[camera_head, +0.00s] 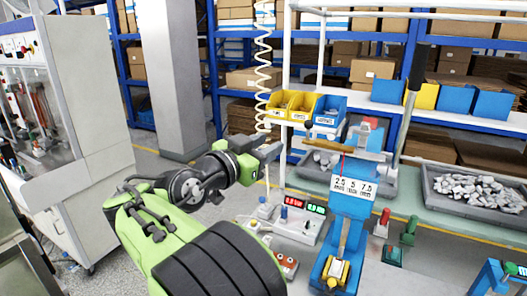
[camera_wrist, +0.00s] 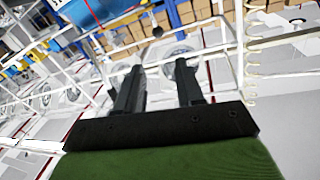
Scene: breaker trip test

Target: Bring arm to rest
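My arm, green and black, reaches in from the bottom of the head view. My gripper (camera_head: 262,152) is raised near the left end of the workbench, left of the blue test stand (camera_head: 349,205). In the wrist view my gripper (camera_wrist: 158,85) has its two dark fingers apart, with nothing seen between them. The blue stand carries a white plate marked 2.5, 5 and 7.5, and a yellow part (camera_head: 337,270) sits at its foot. A grey unit with red and green displays (camera_head: 303,208) stands left of the stand.
Yellow and blue bins (camera_head: 305,107) stand behind the bench. A grey tray of metal pieces (camera_head: 474,188) is at the right. A coiled cable (camera_head: 262,75) hangs behind my gripper. A white machine (camera_head: 75,110) is at the left.

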